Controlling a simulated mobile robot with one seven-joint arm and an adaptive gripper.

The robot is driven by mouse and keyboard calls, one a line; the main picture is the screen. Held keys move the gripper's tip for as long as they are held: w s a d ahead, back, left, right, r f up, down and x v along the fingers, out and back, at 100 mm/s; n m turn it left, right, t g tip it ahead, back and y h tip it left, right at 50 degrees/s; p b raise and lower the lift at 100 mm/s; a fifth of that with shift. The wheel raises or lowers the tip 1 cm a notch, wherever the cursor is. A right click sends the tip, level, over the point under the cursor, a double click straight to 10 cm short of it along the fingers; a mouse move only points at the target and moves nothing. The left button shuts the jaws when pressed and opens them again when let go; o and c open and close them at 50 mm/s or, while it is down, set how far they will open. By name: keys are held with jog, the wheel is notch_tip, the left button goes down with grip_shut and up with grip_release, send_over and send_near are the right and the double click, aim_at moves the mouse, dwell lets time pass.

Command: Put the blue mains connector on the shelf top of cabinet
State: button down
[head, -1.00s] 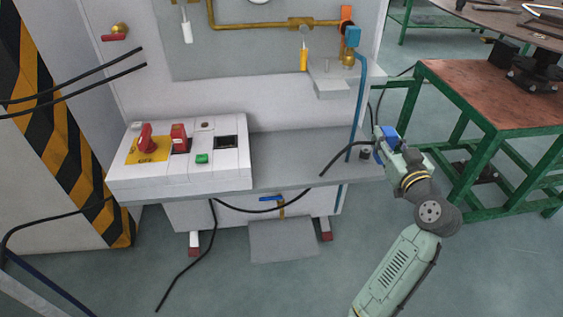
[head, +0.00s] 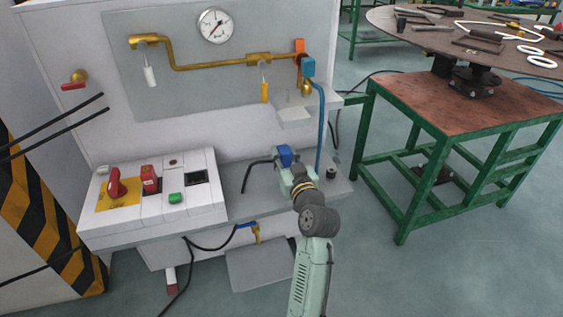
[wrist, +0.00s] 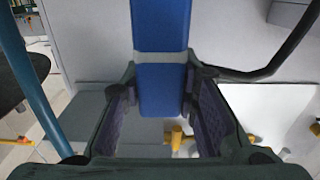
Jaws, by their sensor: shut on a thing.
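The blue mains connector (head: 285,157) is held in my gripper (head: 290,166), above the grey shelf top (head: 235,181) of the cabinet (head: 110,60). A black cable runs from the connector to the left and bends down toward the shelf. In the wrist view the blue connector (wrist: 161,90) stands between the two fingers of my gripper (wrist: 162,95), which are shut on it. A grey band crosses the connector. I cannot tell how high it is above the shelf.
A white control box (head: 150,200) with red switches and a green button sits left on the shelf. A blue hose (head: 321,130) hangs close to the right of my gripper. A small black fitting (head: 332,174) stands at the shelf's right end. A green-framed table (head: 450,110) is farther right.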

jog(key=shift+a, duration=0.35)
jog(key=shift+f, duration=1.8)
jog(key=shift+f, duration=0.2)
jog(key=c, duration=1.2)
grip_release()
jog(key=shift+c, duration=0.2)
jog(key=shift+r, duration=0.15)
